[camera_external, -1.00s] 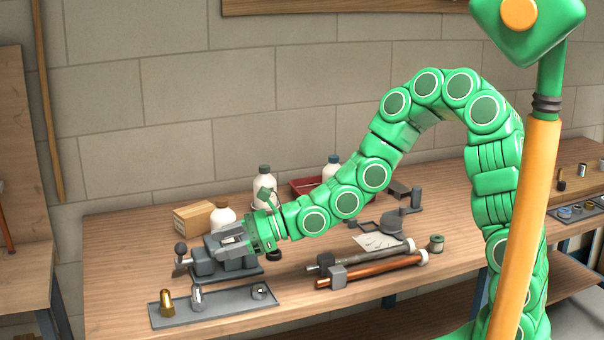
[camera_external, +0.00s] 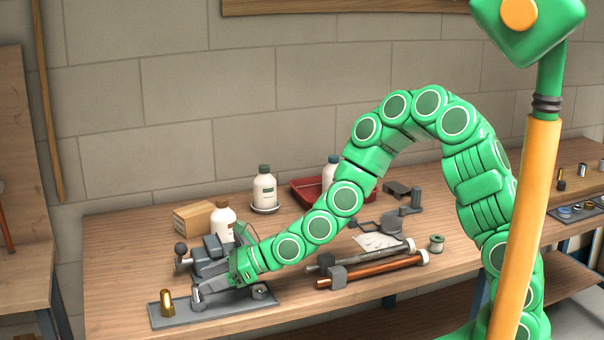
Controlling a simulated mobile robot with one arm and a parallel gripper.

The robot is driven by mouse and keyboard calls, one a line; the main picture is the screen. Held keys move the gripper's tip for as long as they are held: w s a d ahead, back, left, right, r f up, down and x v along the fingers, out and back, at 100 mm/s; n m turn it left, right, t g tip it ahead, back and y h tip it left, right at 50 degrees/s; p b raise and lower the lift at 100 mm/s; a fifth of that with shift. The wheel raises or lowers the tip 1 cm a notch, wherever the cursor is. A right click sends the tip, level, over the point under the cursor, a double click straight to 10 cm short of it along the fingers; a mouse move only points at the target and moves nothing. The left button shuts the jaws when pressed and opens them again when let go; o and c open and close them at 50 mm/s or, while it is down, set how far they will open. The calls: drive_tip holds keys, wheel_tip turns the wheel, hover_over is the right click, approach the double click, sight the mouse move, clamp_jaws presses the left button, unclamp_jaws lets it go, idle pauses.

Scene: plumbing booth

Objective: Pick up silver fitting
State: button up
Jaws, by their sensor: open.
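The silver fitting (camera_external: 197,303) stands upright on a grey tray (camera_external: 231,312) at the front left of the workbench. Its upper part is partly hidden by my gripper. My gripper (camera_external: 203,290) reaches down from the right, with its fingers at the fitting's upper part. The jaws are open; I cannot tell whether a finger touches the fitting.
A brass fitting (camera_external: 167,304) stands left of the silver one, and a small grey fitting (camera_external: 260,292) sits at the tray's right end. A vise (camera_external: 205,258) is just behind. Pipes (camera_external: 375,271) lie to the right. White bottles (camera_external: 223,221) stand farther back.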

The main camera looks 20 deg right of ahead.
sight(198, 297)
drive_tip(key=x, duration=0.2)
drive_tip(key=shift+s+a+f, duration=0.15)
drive_tip(key=shift+a+f, duration=0.15)
drive_tip(key=shift+f, duration=0.05)
drive_tip(key=shift+x, duration=0.8)
drive_tip(key=shift+c, duration=0.3)
clamp_jaws()
drive_tip(key=shift+r, duration=0.1)
